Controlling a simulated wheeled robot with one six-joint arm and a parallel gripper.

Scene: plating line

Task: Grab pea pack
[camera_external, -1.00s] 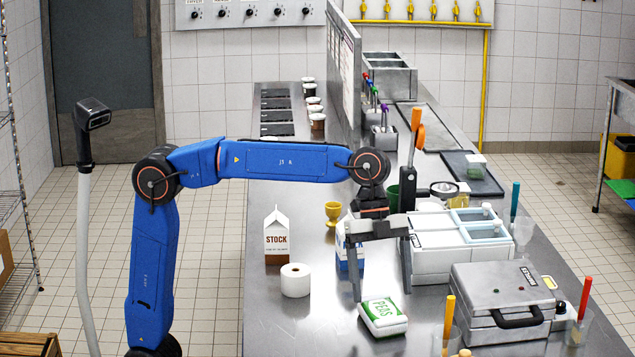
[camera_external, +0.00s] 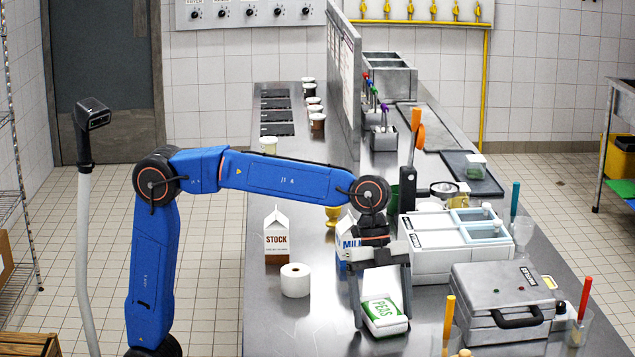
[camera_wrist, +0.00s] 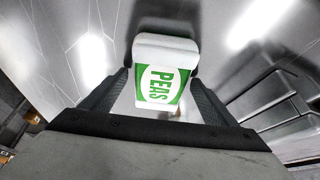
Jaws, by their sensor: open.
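The gripper holds nothing.
A white roll (camera_external: 295,280) and a STOCK carton (camera_external: 277,240) stand to the left. A MILK carton (camera_external: 349,238) stands just behind my gripper. A white container unit (camera_external: 440,262) and a grey appliance (camera_external: 500,300) stand close on the right. The counter's front left (camera_external: 300,330) is clear.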

